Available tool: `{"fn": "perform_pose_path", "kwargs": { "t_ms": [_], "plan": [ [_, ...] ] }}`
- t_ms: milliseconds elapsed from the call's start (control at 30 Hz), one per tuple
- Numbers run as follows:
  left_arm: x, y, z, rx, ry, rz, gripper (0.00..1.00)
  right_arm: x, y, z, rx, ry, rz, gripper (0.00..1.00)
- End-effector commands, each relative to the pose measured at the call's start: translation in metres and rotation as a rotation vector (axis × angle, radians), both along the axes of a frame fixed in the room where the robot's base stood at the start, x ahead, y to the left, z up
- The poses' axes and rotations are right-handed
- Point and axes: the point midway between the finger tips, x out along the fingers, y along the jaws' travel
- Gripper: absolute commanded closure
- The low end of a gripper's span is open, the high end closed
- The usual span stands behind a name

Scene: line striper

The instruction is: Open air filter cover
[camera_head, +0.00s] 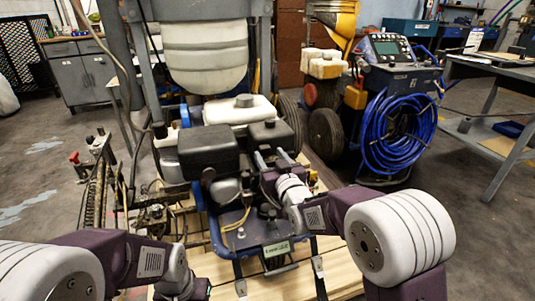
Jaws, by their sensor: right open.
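The line striper's engine sits in the middle, with a large black box-shaped cover (208,148) on its left and a smaller black box-shaped cover (270,134) on its right. No label shows which is the air filter cover; my right gripper is at the smaller one. My right gripper (272,158) is open, its two grey fingers reaching toward the front of that smaller cover. Whether they touch it is unclear. My left arm comes in low at the left, and its gripper (202,289) is low near the bottom edge, with its fingers not clear.
A white tank (240,109) stands behind the covers. The striper stands on a wooden pallet (342,276). To the right is a machine with a coiled blue hose (397,132), and a workbench (498,72) is farther right. Open floor (475,235) lies at the lower right.

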Motion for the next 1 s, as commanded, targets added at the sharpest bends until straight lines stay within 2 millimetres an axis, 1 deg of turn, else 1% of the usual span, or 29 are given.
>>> {"fn": "perform_pose_path", "kwargs": {
  "t_ms": [33,100,200,467,500,567,600,667,700,1000],
  "plan": [
    [0.000,0.000,-0.009,0.000,0.001,0.000,0.64,0.008,0.003,-0.005,0.001,-0.002,0.000,0.47],
    [0.000,0.000,-0.012,0.000,0.001,0.000,0.64,0.017,0.005,-0.005,0.000,0.000,0.000,0.47],
    [0.000,0.000,-0.014,0.000,0.001,0.000,0.64,0.025,0.008,-0.004,0.000,0.001,0.000,0.47],
    [0.000,0.000,-0.013,0.000,0.001,0.000,0.64,0.027,0.009,-0.002,-0.001,0.002,0.000,0.47],
    [0.000,0.000,-0.013,0.000,0.001,0.000,0.64,0.027,0.009,-0.002,-0.001,0.002,0.000,0.50],
    [0.000,0.000,-0.013,0.000,0.001,0.000,0.64,0.027,0.009,-0.002,-0.001,0.002,0.000,0.67],
    [0.000,0.000,-0.013,0.000,0.001,0.000,0.64,0.027,0.009,-0.002,-0.001,0.002,0.000,0.78],
    [0.000,0.000,-0.013,0.000,0.001,0.000,0.64,0.027,0.009,-0.002,-0.001,0.002,0.000,0.95],
    [0.000,0.000,-0.013,0.000,0.001,0.000,0.64,0.027,0.009,-0.002,-0.001,0.002,0.000,1.00],
    [0.000,0.000,-0.013,0.000,0.001,0.000,0.64,0.027,0.009,-0.002,-0.001,0.002,0.000,1.00]
  ]
}}
